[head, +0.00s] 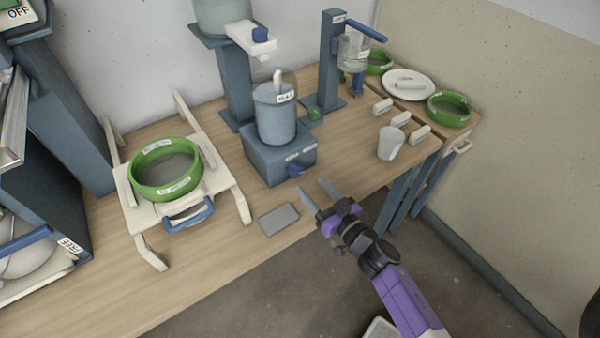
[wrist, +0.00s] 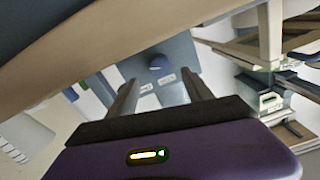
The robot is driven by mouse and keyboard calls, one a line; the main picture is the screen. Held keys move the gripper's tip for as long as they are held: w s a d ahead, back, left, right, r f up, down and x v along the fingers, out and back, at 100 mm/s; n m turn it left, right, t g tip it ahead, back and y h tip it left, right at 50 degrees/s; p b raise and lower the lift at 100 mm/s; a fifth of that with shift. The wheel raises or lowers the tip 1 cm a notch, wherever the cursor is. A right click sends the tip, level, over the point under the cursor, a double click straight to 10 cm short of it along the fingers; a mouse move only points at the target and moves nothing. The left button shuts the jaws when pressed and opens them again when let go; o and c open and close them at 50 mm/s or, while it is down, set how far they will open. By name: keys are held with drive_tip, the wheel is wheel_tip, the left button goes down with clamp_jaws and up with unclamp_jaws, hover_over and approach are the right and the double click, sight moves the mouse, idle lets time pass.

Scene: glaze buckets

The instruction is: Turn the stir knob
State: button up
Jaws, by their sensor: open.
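The stir knob (head: 296,171) is a small blue knob on the front of a blue-grey stirrer base (head: 262,163). A blue-grey bucket (head: 276,125) with a white label stands on the base. In the wrist view the knob (wrist: 158,62) shows ahead, roughly between my fingers, with white labels on the base (wrist: 180,58) beside it. My gripper (head: 314,189) is open and empty. Its fingertips are in front of the knob, a little to its right and below in the head view, and seem apart from it. Nothing hides the knob.
A grey flat block (head: 279,219) lies at the table's front edge, left of my gripper. A white cup (head: 391,143) stands to the right. A green-rimmed sieve (head: 166,169) sits on a white frame (head: 134,215) at left. A blue-grey stand (head: 330,65) rises behind.

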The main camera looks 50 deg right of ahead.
sight(298, 173)
drive_tip(key=x, duration=0.6)
drive_tip(key=shift+w+d, duration=0.1)
drive_tip(key=shift+w, duration=0.3)
drive_tip(key=shift+c, duration=0.5)
clamp_jaws()
drive_tip(key=n, duration=0.4)
drive_tip(key=shift+p, duration=0.3)
drive_tip(key=shift+n, duration=2.4)
